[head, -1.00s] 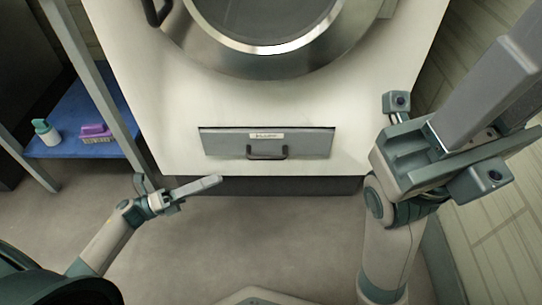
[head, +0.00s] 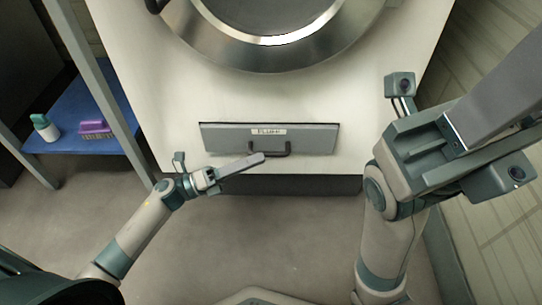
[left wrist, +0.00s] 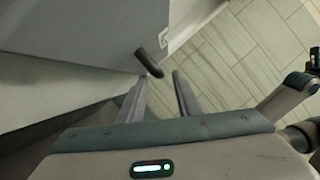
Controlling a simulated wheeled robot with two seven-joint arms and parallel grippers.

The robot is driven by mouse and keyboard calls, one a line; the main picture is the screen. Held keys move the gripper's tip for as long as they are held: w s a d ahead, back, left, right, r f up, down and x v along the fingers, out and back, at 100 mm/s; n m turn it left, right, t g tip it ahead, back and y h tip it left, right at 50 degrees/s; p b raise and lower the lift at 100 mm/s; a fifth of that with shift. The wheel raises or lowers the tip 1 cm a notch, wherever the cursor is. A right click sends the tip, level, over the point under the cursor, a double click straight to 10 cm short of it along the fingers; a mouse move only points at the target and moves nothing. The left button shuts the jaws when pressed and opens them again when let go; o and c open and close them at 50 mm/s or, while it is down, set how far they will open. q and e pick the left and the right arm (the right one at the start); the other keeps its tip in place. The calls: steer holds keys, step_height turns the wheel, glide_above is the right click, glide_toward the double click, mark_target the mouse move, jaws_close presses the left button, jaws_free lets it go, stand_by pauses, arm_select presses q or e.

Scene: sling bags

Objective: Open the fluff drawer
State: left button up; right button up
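The fluff drawer (head: 225,138) is a grey panel low in the white machine front, with a FLUFF label (head: 268,132) and a dark bar handle (head: 270,153). It looks closed. My left gripper (head: 258,160) is just in front of and below the handle, with its fingers pointing right toward it. In the left wrist view my left gripper (left wrist: 160,80) is open, its two fingers apart. The dark handle (left wrist: 148,62) lies at the fingertips there; contact is unclear. My right gripper (head: 500,95) is raised at the right, away from the drawer; its finger gap is unclear.
A round metal door (head: 270,55) is above the drawer. At the left, a blue shelf (head: 75,140) holds a bottle (head: 44,128) and a purple brush (head: 95,128). A grey post (head: 100,90) stands beside the machine. The floor (head: 250,240) in front is clear.

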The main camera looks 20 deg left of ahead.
mark_target(271, 154)
arm_select(q)
steer(key=shift+b+x, duration=0.45)
steer(key=shift+x, duration=2.15)
jaws_close()
